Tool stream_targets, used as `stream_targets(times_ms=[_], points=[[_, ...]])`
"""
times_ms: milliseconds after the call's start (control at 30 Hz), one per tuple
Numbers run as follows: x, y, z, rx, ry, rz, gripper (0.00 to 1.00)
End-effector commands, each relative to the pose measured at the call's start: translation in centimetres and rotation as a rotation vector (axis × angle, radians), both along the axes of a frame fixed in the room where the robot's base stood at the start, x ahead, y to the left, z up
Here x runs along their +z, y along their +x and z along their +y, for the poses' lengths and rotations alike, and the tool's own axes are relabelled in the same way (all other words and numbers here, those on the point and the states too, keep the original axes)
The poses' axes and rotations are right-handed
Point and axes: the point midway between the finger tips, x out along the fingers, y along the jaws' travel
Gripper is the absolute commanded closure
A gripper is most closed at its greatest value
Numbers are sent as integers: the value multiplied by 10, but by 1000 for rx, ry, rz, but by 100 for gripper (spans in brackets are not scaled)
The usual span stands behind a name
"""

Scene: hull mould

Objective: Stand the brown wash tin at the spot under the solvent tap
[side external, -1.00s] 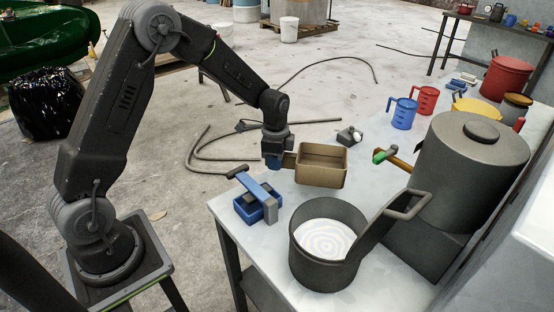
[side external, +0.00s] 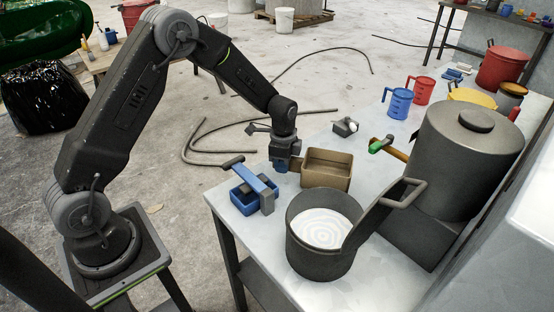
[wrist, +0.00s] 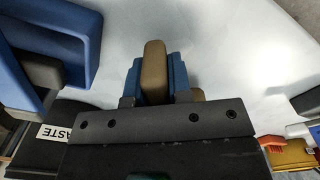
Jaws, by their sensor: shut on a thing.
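The brown wash tin (side external: 327,182) is an open, rectangular tan box, upright, near the middle of the side view. My gripper (side external: 291,162) is at its left and shut on its short handle. In the wrist view the brown handle (wrist: 154,72) stands between the blue fingers of my gripper (wrist: 154,85). The tin's body is mostly hidden there. The tin is low over the bench or on it; I cannot tell which. The solvent tap (side external: 382,145), with a green end, is right of the tin and apart from it. The spot under it is not clearly visible.
A dark pot (side external: 292,247) with pale liquid and a raised handle stands in front of the tin. A blue tray with a bar (side external: 246,204) is at the left bench edge. A large grey drum (side external: 470,165) stands right. Blue (side external: 398,104) and red (side external: 421,92) jugs stand behind.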

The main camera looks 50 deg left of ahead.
Motion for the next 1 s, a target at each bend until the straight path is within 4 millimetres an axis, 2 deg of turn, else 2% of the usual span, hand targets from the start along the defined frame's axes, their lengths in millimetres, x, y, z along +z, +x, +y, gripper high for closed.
stream_targets(times_ms=[1000], points=[[-3, 44, -65, 0, -1, -1, 100]])
